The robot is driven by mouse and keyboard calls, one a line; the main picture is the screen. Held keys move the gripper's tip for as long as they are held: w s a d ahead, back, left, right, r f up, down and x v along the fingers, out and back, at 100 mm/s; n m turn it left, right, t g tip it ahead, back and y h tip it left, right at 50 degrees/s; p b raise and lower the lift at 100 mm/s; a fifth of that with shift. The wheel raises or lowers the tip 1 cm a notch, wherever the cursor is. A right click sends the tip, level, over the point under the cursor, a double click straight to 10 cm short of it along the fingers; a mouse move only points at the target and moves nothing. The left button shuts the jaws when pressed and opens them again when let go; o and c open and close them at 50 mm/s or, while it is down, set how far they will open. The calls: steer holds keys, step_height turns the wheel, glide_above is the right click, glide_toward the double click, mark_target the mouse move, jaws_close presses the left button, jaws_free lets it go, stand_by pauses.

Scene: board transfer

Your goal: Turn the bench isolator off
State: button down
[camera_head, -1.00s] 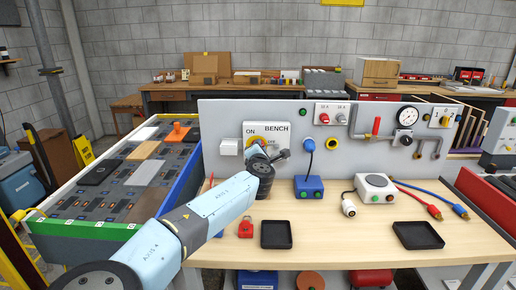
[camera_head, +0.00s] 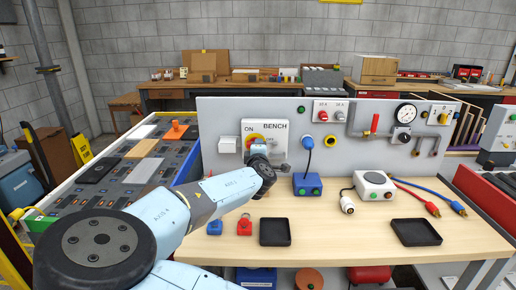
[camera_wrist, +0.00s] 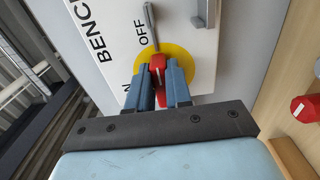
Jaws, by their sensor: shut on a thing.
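The bench isolator's white plate (camera_head: 281,139), lettered BENCH and ON, is on the left of the upright grey panel. Its red handle (camera_wrist: 157,66) sits on a yellow disc (camera_wrist: 181,60). My gripper (camera_wrist: 160,78) is shut on the red handle, a finger on each side. In the wrist view the plate (camera_wrist: 118,15) appears turned, with OFF above the disc and ON at its lower left, partly hidden by a finger. In the head view my gripper (camera_head: 257,149) and wrist cover part of the disc and plate. I cannot tell exactly which mark the handle points to.
A blue padlock (camera_head: 214,227), a red padlock (camera_head: 245,226) and a black tray (camera_head: 275,232) are on the wooden bench below my arm. A blue box (camera_head: 307,185) with a cable stands right of my wrist. A white box (camera_head: 228,145) is left of the plate.

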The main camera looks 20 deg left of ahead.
steer(key=shift+d, duration=0.2)
steer(key=c, duration=1)
jaws_free()
steer(key=shift+a+f, duration=0.1)
steer(key=shift+c, duration=0.2)
steer(key=v, duration=1.3)
steer(key=shift+s, duration=0.35)
steer(key=shift+f, duration=0.1)
